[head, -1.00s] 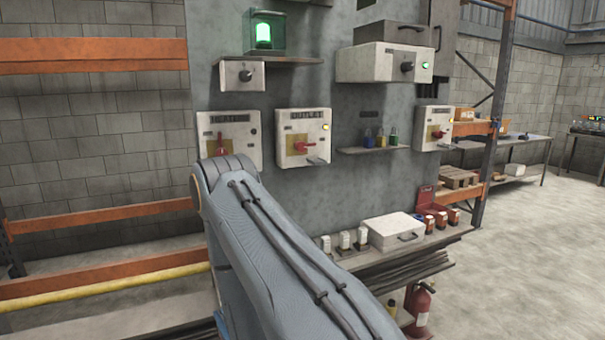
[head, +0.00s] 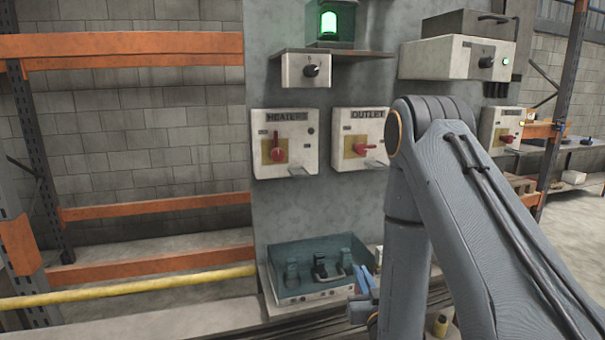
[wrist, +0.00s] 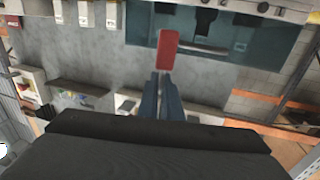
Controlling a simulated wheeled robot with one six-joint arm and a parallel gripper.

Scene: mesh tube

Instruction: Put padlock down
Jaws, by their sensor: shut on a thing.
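A red padlock (wrist: 168,49) shows in the wrist view, held at the tips of the two blue fingers of my gripper (wrist: 163,74). It appears in front of the edge of a teal-walled tray; I cannot tell whether it touches anything. In the head view my gripper's blue fingers (head: 362,279) are at the right of the tray (head: 290,293), and the padlock cannot be made out there. The tray sits on the low shelf and holds several dark objects (head: 325,268).
Panel boxes labelled HEATERS (head: 285,128) and OUTLET (head: 360,125), with red handles, hang above the tray. An orange rack (head: 130,274) with a yellow rail (head: 120,291) stands at left. Several white blocks (wrist: 84,13) show in the wrist view.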

